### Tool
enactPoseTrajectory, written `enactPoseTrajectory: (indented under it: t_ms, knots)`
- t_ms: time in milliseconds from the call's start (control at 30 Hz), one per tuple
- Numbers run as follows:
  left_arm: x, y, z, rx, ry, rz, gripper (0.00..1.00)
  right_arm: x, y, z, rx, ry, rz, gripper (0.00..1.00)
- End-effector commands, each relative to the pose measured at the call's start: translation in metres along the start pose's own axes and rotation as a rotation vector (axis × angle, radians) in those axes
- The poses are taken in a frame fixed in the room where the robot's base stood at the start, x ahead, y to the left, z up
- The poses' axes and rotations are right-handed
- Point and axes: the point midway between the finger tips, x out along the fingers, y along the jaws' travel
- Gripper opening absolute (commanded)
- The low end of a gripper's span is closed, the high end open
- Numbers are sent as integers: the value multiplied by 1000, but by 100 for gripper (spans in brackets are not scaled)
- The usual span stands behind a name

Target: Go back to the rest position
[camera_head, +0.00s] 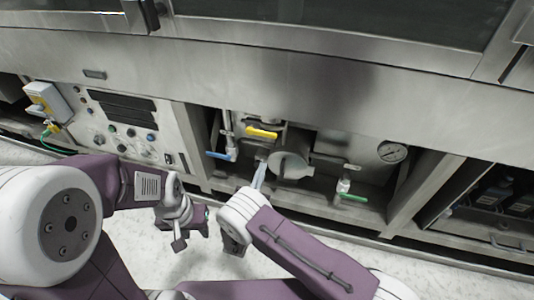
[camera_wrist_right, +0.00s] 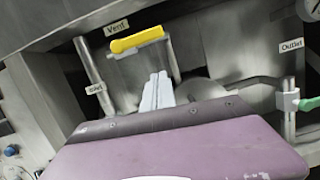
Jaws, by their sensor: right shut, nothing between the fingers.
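My right gripper (camera_head: 259,176) reaches into the open valve compartment in the head view. Its pale fingers are together and empty, and they also show in the right wrist view (camera_wrist_right: 158,88). They are below the yellow vent handle (camera_wrist_right: 137,40), apart from it in the picture. My left gripper (camera_head: 181,238) hangs in front of the cabinet, above the light floor. It is small and partly turned away, so its opening is unclear.
The compartment holds a blue handle (camera_head: 218,155), a green handle (camera_head: 353,198), a round gauge (camera_head: 392,151) and a pale cylinder (camera_head: 290,165). A control panel (camera_head: 125,130) is left of it. A steel beam (camera_head: 300,85) runs above. The pale floor (camera_head: 345,226) in front is clear.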

Motion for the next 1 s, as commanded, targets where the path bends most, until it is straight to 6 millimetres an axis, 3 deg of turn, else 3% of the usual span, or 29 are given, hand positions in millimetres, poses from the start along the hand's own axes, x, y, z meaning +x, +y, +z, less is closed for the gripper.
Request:
enactPoseTrajectory:
  t_ms: [100, 233, 667, 767, 867, 933, 1000]
  knots:
    - [-9, 0, -1, 0, -1, 0, 36, -23, 0, 2, -2, 1, 4, 0]
    - [-11, 0, -1, 0, -1, 0, 36, -36, -1, 1, -1, 0, 1, 0]
    - [-11, 0, -1, 0, -1, 0, 36, -33, -9, 2, -1, 11, -37, 0]
    - [-11, 0, -1, 0, -1, 0, 36, -9, -52, 10, 1, 77, -230, 0]
    - [-11, 0, -1, 0, -1, 0, 36, 6, -138, 26, 53, 206, -598, 0]
    - [-11, 0, -1, 0, -1, 0, 36, -10, -202, 37, 148, 310, -908, 0]
    - [-11, 0, -1, 0, -1, 0, 36, -46, -252, 48, 309, 408, -1227, 0]
